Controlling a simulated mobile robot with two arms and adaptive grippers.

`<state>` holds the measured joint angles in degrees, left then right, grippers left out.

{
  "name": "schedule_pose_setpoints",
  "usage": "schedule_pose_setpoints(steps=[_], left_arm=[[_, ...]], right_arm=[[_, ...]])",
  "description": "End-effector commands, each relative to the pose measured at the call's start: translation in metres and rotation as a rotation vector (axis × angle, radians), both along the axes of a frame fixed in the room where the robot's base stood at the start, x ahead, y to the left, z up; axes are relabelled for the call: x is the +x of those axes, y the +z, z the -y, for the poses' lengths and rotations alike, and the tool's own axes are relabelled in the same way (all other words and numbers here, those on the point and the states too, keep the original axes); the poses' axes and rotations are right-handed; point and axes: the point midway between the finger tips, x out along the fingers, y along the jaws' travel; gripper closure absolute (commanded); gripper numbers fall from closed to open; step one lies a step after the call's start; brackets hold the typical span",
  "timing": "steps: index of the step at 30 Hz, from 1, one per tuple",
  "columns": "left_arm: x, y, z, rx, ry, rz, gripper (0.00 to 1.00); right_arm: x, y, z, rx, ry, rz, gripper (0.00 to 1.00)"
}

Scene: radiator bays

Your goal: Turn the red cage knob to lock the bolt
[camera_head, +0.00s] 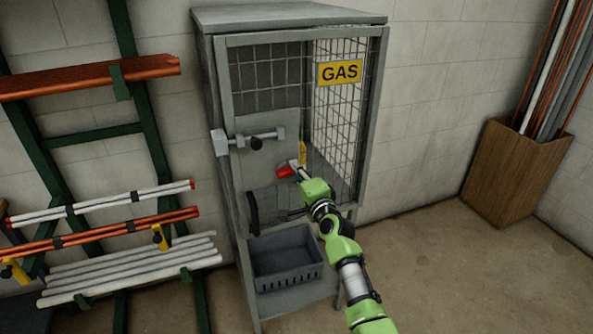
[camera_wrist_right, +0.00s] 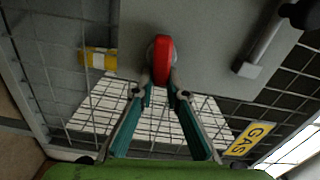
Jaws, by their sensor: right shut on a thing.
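The red knob (camera_head: 285,172) is on the grey panel of the gas cage (camera_head: 290,15) door. In the right wrist view the knob (camera_wrist_right: 162,60) is a red bar on a round grey base. My right gripper (camera_head: 295,168) reaches it from the lower right in the head view. In the right wrist view its fingertips (camera_wrist_right: 160,84) are shut on the knob's near end. The grey bolt (camera_head: 268,136) with a dark handle lies across the door above the knob, towards a grey block (camera_head: 219,142) at the left post. My left gripper is not in view.
A yellow piece (camera_head: 303,153) sits close beside the knob. A yellow GAS sign (camera_head: 340,72) hangs on the mesh. A dark crate (camera_head: 286,283) stands on the lower shelf. Pipe racks (camera_head: 130,200) are at left, a wooden bin (camera_head: 515,180) at right. Floor at right is clear.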

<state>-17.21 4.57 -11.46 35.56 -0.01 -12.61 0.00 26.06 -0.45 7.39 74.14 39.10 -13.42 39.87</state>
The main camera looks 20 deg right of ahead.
Motion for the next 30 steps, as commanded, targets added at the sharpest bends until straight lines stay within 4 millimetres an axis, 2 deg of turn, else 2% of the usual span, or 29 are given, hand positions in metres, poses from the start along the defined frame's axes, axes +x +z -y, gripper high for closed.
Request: schedule_pose_setpoints(steps=[1,9,26,27,28,29,30], left_arm=[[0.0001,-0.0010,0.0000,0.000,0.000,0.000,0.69],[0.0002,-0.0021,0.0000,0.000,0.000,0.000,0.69],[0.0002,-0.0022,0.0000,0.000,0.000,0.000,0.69],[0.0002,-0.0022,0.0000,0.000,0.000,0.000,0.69],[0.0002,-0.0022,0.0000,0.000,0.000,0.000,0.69],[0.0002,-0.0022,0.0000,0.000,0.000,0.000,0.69],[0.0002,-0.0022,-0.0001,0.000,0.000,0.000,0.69]], right_arm=[[-0.0006,-0.0068,-0.0047,0.029,0.009,-0.012,1.00],[-0.0004,-0.0086,-0.0044,0.131,0.009,-0.016,1.00],[-0.0003,-0.0083,-0.0052,0.161,0.010,-0.015,1.00],[-0.0003,-0.0083,-0.0053,0.161,0.010,-0.015,0.81],[-0.0003,-0.0082,-0.0053,0.161,0.010,-0.015,0.74],[-0.0003,-0.0080,-0.0051,0.161,0.010,-0.015,0.69],[-0.0002,-0.0075,-0.0047,0.160,0.009,-0.014,0.69]])
